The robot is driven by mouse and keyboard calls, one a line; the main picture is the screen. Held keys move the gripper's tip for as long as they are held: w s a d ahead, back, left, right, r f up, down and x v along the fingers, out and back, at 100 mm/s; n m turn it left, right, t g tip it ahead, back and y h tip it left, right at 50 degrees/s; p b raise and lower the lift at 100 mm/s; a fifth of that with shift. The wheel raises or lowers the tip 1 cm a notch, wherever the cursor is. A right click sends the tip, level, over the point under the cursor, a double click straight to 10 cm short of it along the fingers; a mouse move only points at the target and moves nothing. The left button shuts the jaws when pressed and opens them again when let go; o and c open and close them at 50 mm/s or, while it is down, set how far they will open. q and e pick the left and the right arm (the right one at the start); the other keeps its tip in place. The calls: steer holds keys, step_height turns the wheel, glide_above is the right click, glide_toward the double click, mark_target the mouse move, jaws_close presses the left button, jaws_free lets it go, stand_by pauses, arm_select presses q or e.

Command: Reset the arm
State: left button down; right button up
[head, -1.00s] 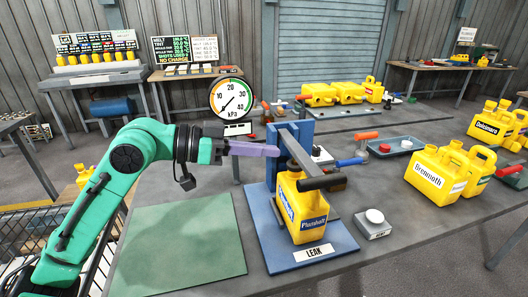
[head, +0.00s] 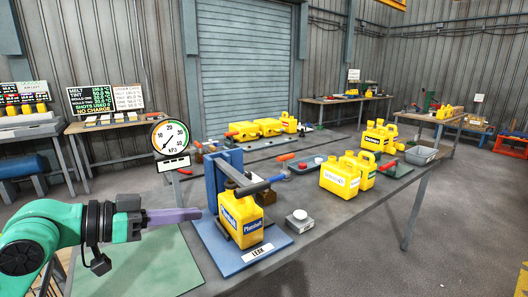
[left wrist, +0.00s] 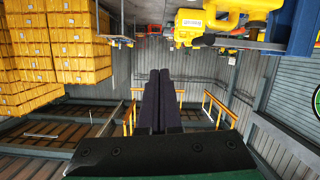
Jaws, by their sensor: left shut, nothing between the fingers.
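My left arm comes in from the left in the head view. Its gripper (head: 174,217) is level over the green mat, left of the blue leak stand (head: 212,181), and apart from it. In the left wrist view the two dark fingers (left wrist: 161,97) lie together, shut and empty. My right gripper is in neither view.
A yellow jerry can (head: 240,222) stands in the blue stand beside a pressure gauge (head: 170,138) and a white-topped button box (head: 299,220). More yellow cans (head: 340,180) stand to the right. The green mat (head: 165,262) is bare. Open floor lies at the right.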

arm_select(q)
step_height(320, 180, down, 12)
steer(key=w+n+y, duration=0.2)
steer(key=y, duration=0.1)
steer(key=s+a+f+n+g+y, duration=0.1)
steer(key=s+a+f+y, duration=0.15)
steer(key=f, duration=0.55)
steer(key=s+a+f+n+g+y, duration=0.15)
steer(key=s+f, duration=0.25)
steer(key=f, duration=0.4)
steer(key=s+a+f+n+g+y, duration=0.3)
steer(key=s+a+f+y, duration=0.15)
steer(key=s+f, duration=0.6)
step_height(320, 180, down, 16)
steer(key=s+p, duration=0.2)
steer(key=s+a+f+g+p, duration=0.1)
steer(key=s+a+f+g, duration=0.1)
steer(key=s+f, duration=1.4)
steer(key=shift+s+a+y, duration=0.25)
steer(key=shift+s+y, duration=0.2)
steer(key=shift+s, duration=0.55)
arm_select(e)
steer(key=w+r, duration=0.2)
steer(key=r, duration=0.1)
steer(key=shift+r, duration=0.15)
